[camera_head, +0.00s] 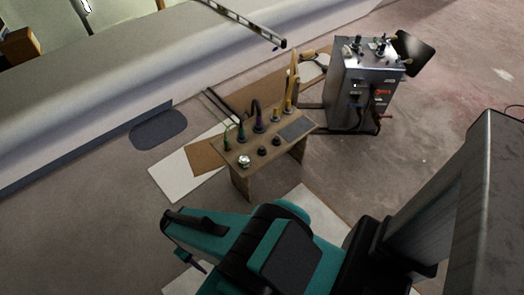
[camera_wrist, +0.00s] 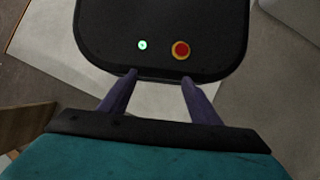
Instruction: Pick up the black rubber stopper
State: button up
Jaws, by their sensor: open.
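A small wooden bench (camera_head: 240,177) stands on the floor near the middle of the head view. Small dark round pieces sit along its front edge, one at the middle (camera_head: 262,152) and one further right (camera_head: 276,141). Either could be the black rubber stopper; they are too small to tell. My gripper (camera_wrist: 160,85) is open in the wrist view, with two purple-grey fingers apart and nothing between them. In the head view, my teal arm is in front of the bench, apart from it. The bench top and stopper do not show in the wrist view.
A shiny metal piece (camera_head: 244,161) sits at the bench's front left corner. Upright tools (camera_head: 258,120) stand along its back. A metal cabinet (camera_head: 362,90) stands behind right. A dark panel (camera_wrist: 160,20) with a green light and red button lies ahead of my fingers. Open floor (camera_head: 70,230) lies left.

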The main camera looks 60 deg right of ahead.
jog(key=w+d+f+m+t+y+b, duration=0.15)
jog(key=w+d+m+b, duration=0.35)
jog(key=w+d+m, duration=0.5)
jog(key=w+d+r+m+t+y+b, duration=0.1)
jog(key=w+d+m+t+b, duration=0.2)
jog(key=d, duration=0.5)
jog(key=w+d+r+m+t+y+b, duration=0.1)
jog(key=w+d+r+m, duration=0.1)
jog(key=w+d+m, duration=0.35)
jog(key=s+d+r+m+b, duration=0.1)
jog(key=d+m, duration=0.1)
jog(key=d, duration=0.4)
jog(key=s+d+r+m+t+h+b, duration=0.1)
jog(key=d+m, duration=0.2)
jog(key=d, duration=0.3)
jog(key=s+d+r+m+t+b, duration=0.1)
jog(key=d+r+m+b, duration=0.1)
jog(key=d, duration=0.5)
jog(key=shift+s+m, duration=0.25)
jog(key=shift+m, duration=0.4)
jog(key=s+d+r+m+t+h+b, duration=0.1)
jog(key=s+d+r+m, duration=0.2)
jog(key=d, duration=0.5)
jog(key=s+d+r+m+t+h+b, duration=0.1)
jog(key=s+d+r+m+b, duration=0.1)
jog(key=s+d+m, duration=0.3)
jog(key=s+d+r, duration=0.1)
jog(key=d, duration=0.2)
jog(key=shift+d+r, duration=0.3)
jog(key=shift+r, duration=0.1)
